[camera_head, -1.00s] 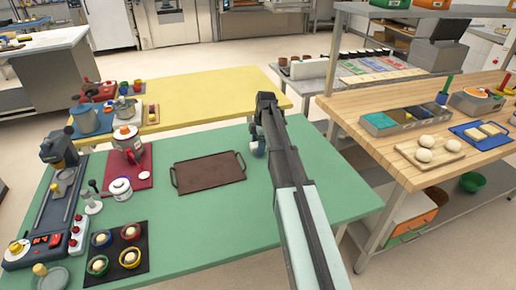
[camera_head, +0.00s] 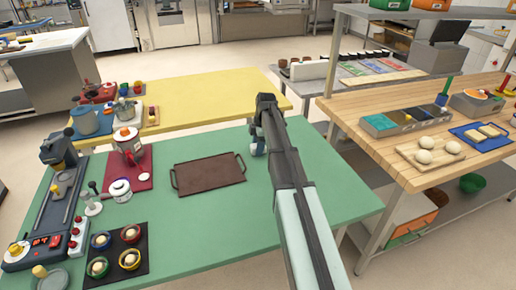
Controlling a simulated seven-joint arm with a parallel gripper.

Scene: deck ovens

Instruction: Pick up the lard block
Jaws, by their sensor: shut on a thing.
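My arm rises from the bottom of the view over the green table (camera_head: 215,240) and bends near the table's far right edge. A small pale part of its far end shows left of the arm, close above the table. The jaws are hidden behind the arm, so I cannot see what is between them. I see no block that I can name for sure as the lard block. Pale blocks (camera_head: 487,132) lie on a blue tray (camera_head: 465,131) at the right, but I cannot tell what they are.
An empty brown tray (camera_head: 210,174) lies mid-table. Left are a red mat (camera_head: 143,178) with a mixer, a dark mat (camera_head: 117,226) with several small bowls, and a scale-like machine (camera_head: 45,240). A yellow table (camera_head: 210,95) stands behind, a wooden bench (camera_head: 390,165) right. The green table's front right is clear.

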